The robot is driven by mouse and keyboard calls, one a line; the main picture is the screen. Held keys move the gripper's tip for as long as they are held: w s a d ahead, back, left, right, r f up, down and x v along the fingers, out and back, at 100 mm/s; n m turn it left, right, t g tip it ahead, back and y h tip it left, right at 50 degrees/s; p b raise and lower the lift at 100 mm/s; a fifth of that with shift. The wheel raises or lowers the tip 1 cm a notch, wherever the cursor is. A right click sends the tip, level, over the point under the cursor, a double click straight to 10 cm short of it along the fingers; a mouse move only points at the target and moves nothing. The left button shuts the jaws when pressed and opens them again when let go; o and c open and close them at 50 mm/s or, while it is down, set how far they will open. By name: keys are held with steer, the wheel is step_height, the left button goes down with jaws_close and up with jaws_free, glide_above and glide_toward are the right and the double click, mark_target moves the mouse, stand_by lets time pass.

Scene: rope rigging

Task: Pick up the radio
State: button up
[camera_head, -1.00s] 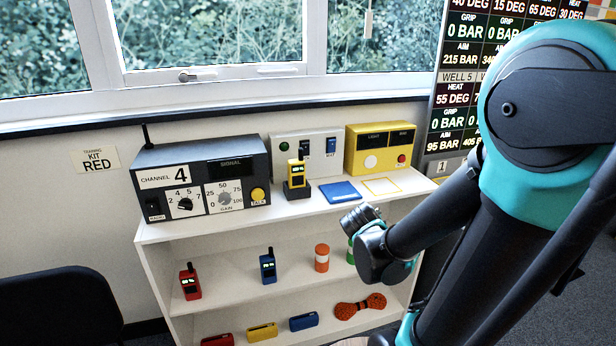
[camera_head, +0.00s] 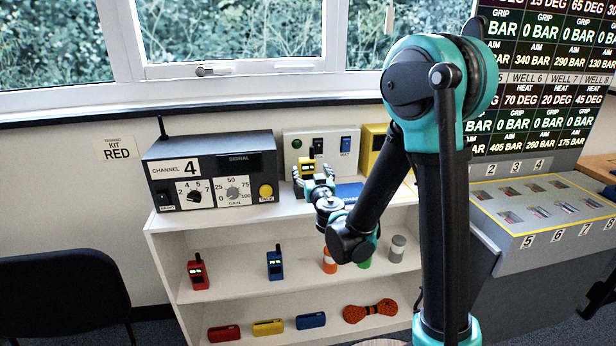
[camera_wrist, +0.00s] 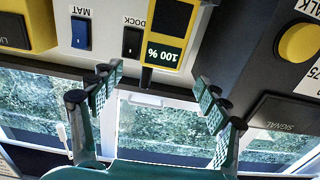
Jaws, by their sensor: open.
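A yellow radio (camera_head: 306,168) with a dark screen stands upright on the top of the white shelf, in front of the light-grey panel. In the wrist view, which is upside down, the yellow radio (camera_wrist: 167,42) shows a "100 %" screen. My gripper (camera_head: 313,181) is open in front of it. In the wrist view the two fingers of my gripper (camera_wrist: 158,94) are spread wide, one towards each side of the radio, with nothing between the tips. The radio's lower part is partly hidden in the head view. A red radio (camera_head: 198,272) and a blue radio (camera_head: 274,263) stand on the middle shelf.
A dark channel box (camera_head: 213,172) stands close left of the yellow radio. The switch panel (camera_head: 332,142) is behind it, and a yellow box (camera_head: 373,140) is to the right. Coloured cylinders and an orange rope bundle (camera_head: 370,310) sit lower. A chair (camera_head: 62,290) stands at left.

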steer(key=x, duration=1.1)
steer(key=shift+w, duration=0.2)
steer(key=shift+a+f, duration=0.1)
steer(key=shift+f, duration=0.05)
jaws_close()
steer(key=shift+s, duration=0.15)
stand_by(0.7)
